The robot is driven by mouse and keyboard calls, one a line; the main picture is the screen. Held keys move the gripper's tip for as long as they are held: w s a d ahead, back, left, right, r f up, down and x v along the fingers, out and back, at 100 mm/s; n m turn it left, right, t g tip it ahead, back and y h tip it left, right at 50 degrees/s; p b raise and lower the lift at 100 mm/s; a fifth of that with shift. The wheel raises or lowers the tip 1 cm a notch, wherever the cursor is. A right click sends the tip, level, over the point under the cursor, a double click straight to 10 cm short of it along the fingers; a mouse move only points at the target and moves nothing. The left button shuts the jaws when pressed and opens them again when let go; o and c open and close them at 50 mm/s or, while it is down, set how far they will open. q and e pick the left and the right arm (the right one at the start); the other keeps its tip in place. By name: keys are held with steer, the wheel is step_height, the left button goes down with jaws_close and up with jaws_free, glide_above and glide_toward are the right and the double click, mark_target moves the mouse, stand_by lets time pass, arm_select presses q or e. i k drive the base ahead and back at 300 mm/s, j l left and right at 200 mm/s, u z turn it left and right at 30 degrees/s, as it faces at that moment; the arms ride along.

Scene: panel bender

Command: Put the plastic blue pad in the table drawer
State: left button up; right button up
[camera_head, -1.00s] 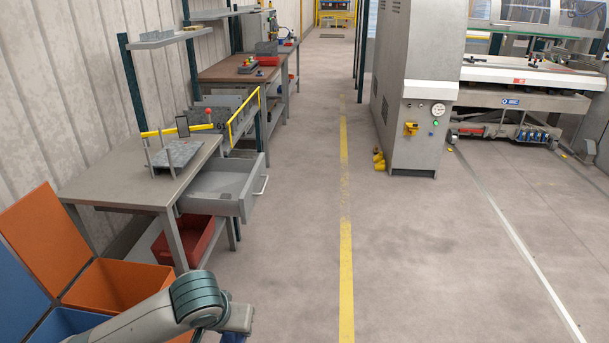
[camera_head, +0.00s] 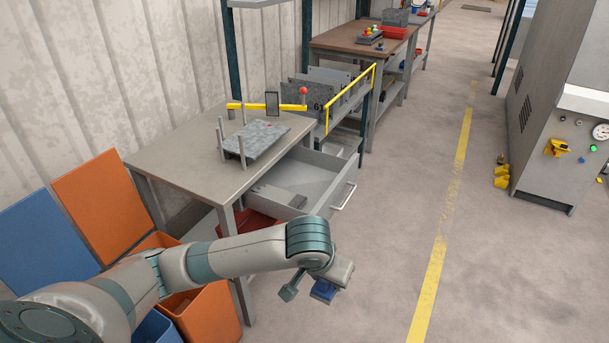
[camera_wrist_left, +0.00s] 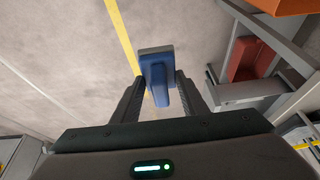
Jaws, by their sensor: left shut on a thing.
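The blue plastic pad (camera_wrist_left: 157,68) is held between the fingers of my left gripper (camera_wrist_left: 160,92) in the wrist view. In the head view the pad (camera_head: 324,291) shows as a small blue piece at the end of my left gripper (camera_head: 318,285), in the air in front of the table. The table drawer (camera_head: 318,180) is pulled open, with its handle on the right side. A small dark grey item lies inside it. The gripper is in front of and lower in the picture than the drawer, apart from it. My right gripper is not in view.
The grey table (camera_head: 180,160) carries a metal fixture (camera_head: 258,140) with posts. Orange bins (camera_head: 205,310) and blue bins stand below my left arm. A red bin (camera_head: 245,225) sits under the table. The floor right of the drawer is clear up to the grey machine (camera_head: 560,110).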

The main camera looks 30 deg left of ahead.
mark_target(295, 188)
steer(key=i+j+z, duration=0.15)
steer(key=i+z, duration=0.15)
steer(key=i, duration=0.9)
steer(key=i+l+u, duration=0.1)
steer(key=i, duration=0.5)
steer(key=i+l+u, duration=0.1)
steer(key=i, duration=0.5)
steer(key=i+u, duration=0.25)
steer(key=u, duration=0.2)
steer(key=i+u, duration=0.25)
steer(key=u, duration=0.15)
steer(key=i+u, duration=0.25)
steer(key=u, duration=0.2)
steer(key=i+u, duration=0.4)
steer(key=u, duration=0.9)
